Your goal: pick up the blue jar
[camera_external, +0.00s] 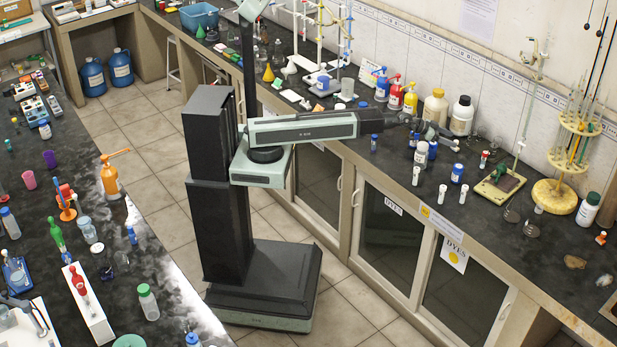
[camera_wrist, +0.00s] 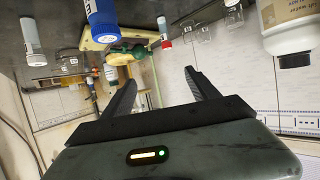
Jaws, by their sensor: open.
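The blue jar (camera_external: 457,173), with a white label, stands upright on the dark bench on the right in the external view. A blue jar with a white label also shows at the upper left of the wrist view (camera_wrist: 102,24), where the picture is upside down. My gripper (camera_external: 446,138) is above the bench, up and to the left of the jar in the external view. In the wrist view, its two dark fingers (camera_wrist: 160,78) are spread with nothing between them. The jar is apart from them, beyond the left finger.
White capped tubes (camera_external: 442,194) stand close to the jar. A large white bottle (camera_external: 462,116) is behind, near the wall.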

